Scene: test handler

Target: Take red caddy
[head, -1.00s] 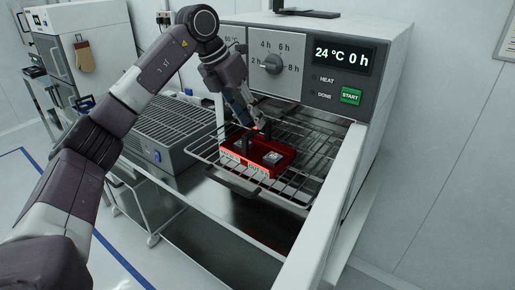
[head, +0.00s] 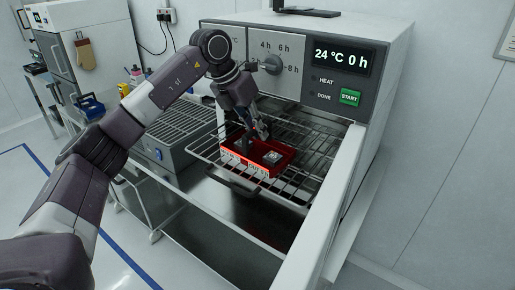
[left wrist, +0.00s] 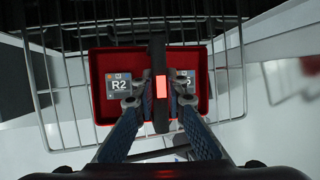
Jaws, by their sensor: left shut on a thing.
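The red caddy (head: 284,168) is at the wire rack (head: 207,153) in front of the oven; I cannot tell whether it touches the wires. It also shows in the left wrist view (left wrist: 97,112), with a dark upright handle (left wrist: 158,55) across its middle. A grey block marked R2 (left wrist: 119,84) lies in its left side, and another block, partly hidden, lies in its right side. My left gripper (head: 257,134) is over the caddy. In the left wrist view its fingers (left wrist: 159,103) are shut on the handle from both sides. My right gripper is out of view.
The oven (head: 385,60) stands behind, its display reading 24 °C 0 h. A pale door or side edge (head: 325,210) rises close on the right of the rack. A grey ridged unit (head: 160,150) stands on a bench at left.

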